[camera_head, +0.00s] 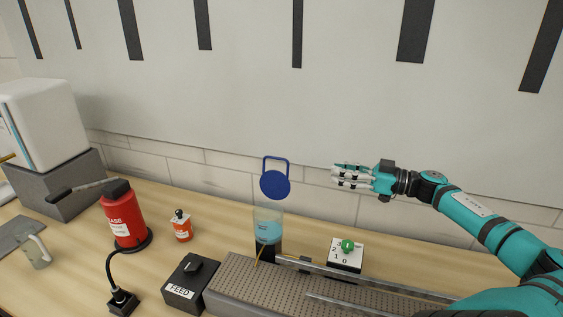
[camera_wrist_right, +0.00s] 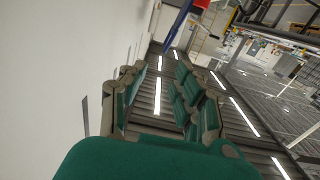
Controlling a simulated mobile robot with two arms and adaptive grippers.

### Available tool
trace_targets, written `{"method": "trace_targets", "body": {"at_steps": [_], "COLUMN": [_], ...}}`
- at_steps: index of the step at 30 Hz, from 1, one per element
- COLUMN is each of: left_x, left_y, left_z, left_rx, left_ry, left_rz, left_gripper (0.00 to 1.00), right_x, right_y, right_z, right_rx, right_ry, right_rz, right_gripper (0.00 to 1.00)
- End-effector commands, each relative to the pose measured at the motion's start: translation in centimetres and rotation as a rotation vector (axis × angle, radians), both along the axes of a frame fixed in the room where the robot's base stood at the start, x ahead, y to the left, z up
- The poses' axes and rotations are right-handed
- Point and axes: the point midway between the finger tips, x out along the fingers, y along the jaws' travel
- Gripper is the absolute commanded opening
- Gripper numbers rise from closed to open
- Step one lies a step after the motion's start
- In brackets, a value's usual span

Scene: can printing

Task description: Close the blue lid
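The blue lid (camera_head: 275,185) is a round disc with a square loop handle (camera_head: 276,162) above it. It stands raised, tilted up above a clear container (camera_head: 268,222) with light blue contents. My right gripper (camera_head: 336,175) is to the right of the lid, fingers pointing left, apart from it and holding nothing. In the right wrist view its fingers (camera_wrist_right: 160,72) are spread apart, with a blue edge (camera_wrist_right: 178,24), probably the lid, beyond them at the top. My left gripper is not in view.
A perforated grey conveyor (camera_head: 255,282) runs in front of the container. A dial box with a green knob (camera_head: 347,246) stands below my right gripper. A black FEED box (camera_head: 187,283), a small orange bottle (camera_head: 181,228) and a red grease can (camera_head: 122,220) stand left.

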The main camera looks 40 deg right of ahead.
Motion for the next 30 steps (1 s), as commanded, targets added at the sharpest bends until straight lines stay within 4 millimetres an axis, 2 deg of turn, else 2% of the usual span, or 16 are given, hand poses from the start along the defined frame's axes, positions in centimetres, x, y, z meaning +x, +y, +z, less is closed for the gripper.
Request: {"method": "trace_targets", "body": {"at_steps": [4, 7, 12, 16, 21, 26, 30], "left_x": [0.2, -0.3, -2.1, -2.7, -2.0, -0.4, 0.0], "left_y": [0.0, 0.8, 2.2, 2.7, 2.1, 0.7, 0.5], "left_z": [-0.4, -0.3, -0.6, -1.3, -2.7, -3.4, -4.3], "left_rx": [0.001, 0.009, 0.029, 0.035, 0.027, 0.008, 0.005], "left_ry": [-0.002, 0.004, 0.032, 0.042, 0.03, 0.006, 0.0], "left_rz": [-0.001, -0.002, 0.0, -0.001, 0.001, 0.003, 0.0], "left_gripper": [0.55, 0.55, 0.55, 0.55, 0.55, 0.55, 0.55], "right_x": [0.5, 1.7, 4.9, 7.4, 10.3, 11.8, 13.0], "right_y": [0.5, 1.2, 2.8, 4.1, 5.6, 6.4, 7.0], "right_z": [0.3, 0.4, 0.4, 0.3, 0.1, 0.2, 0.1], "right_rx": [0.004, 0.002, 0.001, 0.0, -0.002, 0.004, 0.001], "right_ry": [0.003, 0.002, 0.0, 0.0, 0.0, -0.003, -0.002], "right_rz": [0.033, 0.035, 0.033, 0.033, 0.03, 0.031, 0.028], "right_gripper": [0.31, 0.31, 0.31, 0.31, 0.31, 0.31, 0.31]}}
